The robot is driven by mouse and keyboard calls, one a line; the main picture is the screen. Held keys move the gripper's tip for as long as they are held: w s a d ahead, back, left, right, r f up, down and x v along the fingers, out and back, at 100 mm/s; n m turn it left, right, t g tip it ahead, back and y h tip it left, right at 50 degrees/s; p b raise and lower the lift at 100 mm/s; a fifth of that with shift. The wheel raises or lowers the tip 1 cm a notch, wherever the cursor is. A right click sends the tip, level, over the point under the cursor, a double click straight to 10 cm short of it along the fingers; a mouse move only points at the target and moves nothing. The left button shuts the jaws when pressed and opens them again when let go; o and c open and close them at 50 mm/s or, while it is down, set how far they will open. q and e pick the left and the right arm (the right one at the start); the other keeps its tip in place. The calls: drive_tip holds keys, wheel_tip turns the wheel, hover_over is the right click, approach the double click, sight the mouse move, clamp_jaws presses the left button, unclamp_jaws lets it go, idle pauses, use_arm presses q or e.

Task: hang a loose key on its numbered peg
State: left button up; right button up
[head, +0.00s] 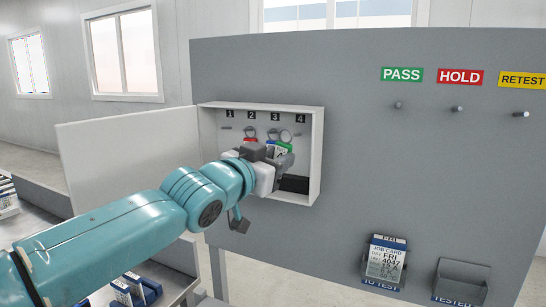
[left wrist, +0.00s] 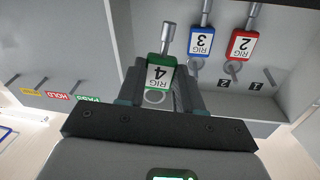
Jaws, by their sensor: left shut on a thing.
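The white key cabinet (head: 316,150) is fixed to a grey panel, its door open to the left. Inside are pegs numbered 1 to 4. My left gripper (head: 281,158) reaches into it, shut on the green RIG 4 key tag (left wrist: 159,75). The tag's ring (head: 285,135) stands above it, just left of and below the number 4 label (head: 300,118); I cannot tell whether it is around a peg. The red RIG 2 key (left wrist: 241,45) and blue RIG 3 key (left wrist: 201,42) hang beside it. Peg 1 (head: 227,127) is bare. My right gripper is out of view.
The open cabinet door (head: 120,165) stands to the left, behind my left arm. To the right are bare pegs under PASS (head: 402,74), HOLD and RETEST signs.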

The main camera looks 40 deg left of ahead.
sight(296, 150)
use_arm(q)
drive_tip(key=shift+w+a+p, duration=0.1)
drive_tip(key=shift+w+p, duration=0.2)
drive_tip(key=shift+w, duration=0.65)
drive_tip(key=w, duration=0.1)
drive_tip(key=w+p, duration=0.1)
drive_tip(key=w, duration=0.1)
drive_tip(key=shift+w+a+f, duration=0.15)
drive_tip(key=shift+a+f, duration=0.05)
drive_tip(key=shift+a, duration=0.2)
drive_tip(key=shift+w+a, duration=0.1)
drive_tip(key=shift+w, duration=0.1)
drive_tip(key=shift+w+a+f, duration=0.1)
drive_tip(key=shift+w+f, duration=0.3)
drive_tip(key=shift+w, duration=0.05)
drive_tip(key=o, duration=1.1)
drive_tip(key=shift+w, duration=0.1)
drive_tip(key=shift+r, duration=0.15)
